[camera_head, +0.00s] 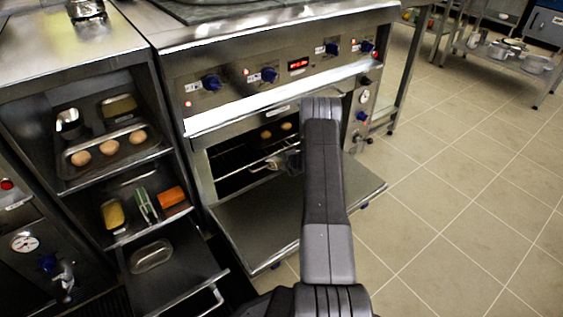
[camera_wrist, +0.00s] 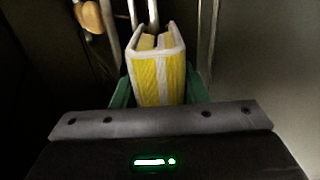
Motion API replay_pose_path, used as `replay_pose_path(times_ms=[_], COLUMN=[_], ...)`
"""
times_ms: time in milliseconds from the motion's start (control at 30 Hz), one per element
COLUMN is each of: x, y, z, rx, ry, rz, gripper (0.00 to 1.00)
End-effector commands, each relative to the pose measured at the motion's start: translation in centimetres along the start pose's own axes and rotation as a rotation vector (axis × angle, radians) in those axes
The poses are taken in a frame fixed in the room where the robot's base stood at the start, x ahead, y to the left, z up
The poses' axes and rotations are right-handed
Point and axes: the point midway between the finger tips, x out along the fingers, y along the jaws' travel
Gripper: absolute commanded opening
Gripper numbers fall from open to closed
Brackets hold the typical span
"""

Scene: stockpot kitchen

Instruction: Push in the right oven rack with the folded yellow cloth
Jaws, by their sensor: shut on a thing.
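My gripper (camera_wrist: 160,88) is shut on the folded yellow cloth (camera_wrist: 158,78), which has white stripes and edges and stands up between the green fingers in the wrist view. In the head view the oven (camera_head: 262,135) has its door (camera_head: 270,220) folded down, and my arm crosses in front of the opening. A wire oven rack (camera_head: 240,160) shows inside, with round brown items (camera_head: 276,131) further in. In the wrist view metal rods (camera_wrist: 132,12) lie just beyond the cloth. My arm hides the opening's right part, and I cannot tell whether the cloth touches the rack.
Left of the oven, an open shelf unit holds a tray of eggs (camera_head: 110,147), a yellow item (camera_head: 113,214) and an orange item (camera_head: 171,197). The lowered door juts out at the front. Tiled floor (camera_head: 470,200) is clear to the right.

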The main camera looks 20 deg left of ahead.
Motion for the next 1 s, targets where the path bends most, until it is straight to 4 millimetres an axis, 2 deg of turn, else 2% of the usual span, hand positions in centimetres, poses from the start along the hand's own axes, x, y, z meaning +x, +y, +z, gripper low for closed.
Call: replay_pose_path(times_ms=[1000], x=[-0.76], y=[0.09], z=[0.02], rx=[0.001], ry=[0.0], rz=[0.001], gripper=[0.11])
